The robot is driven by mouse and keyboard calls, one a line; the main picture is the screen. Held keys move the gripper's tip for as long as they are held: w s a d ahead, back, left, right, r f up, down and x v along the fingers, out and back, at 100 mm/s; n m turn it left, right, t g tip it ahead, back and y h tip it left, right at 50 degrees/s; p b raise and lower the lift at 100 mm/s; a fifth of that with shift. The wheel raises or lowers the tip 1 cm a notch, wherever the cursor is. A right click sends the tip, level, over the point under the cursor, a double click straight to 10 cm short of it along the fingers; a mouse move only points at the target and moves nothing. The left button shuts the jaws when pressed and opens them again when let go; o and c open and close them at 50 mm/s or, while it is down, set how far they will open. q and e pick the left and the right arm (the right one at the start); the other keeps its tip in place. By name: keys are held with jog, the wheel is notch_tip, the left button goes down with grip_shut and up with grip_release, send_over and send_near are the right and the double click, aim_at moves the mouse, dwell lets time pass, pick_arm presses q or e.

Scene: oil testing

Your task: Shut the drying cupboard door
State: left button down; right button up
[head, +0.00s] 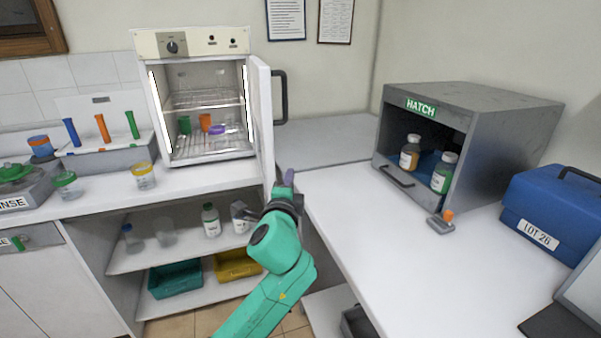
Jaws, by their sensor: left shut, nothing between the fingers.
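The drying cupboard (192,42) is a white box with a dial on its top panel, standing on the left bench. Its door (262,125) is hinged at the right and stands wide open, seen nearly edge-on, with a dark handle (281,97) on its outer face. Inside are wire shelves with small green, orange and purple items. My left gripper (288,180) is shut and empty. In the picture it shows just below and right of the door's lower edge; I cannot tell whether it touches the door. My right gripper is not in view.
A grey hatch box (480,108) with two bottles stands on the right bench (370,225), near a blue case (550,212). Shelves below hold bottles and trays.

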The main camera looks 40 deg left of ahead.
pick_arm(q)
jog(key=w+a+p, duration=0.3)
jog(key=w+a, duration=0.2)
jog(key=a, duration=0.3)
jog(key=shift+w, duration=0.3)
jog(key=shift+p, duration=0.3)
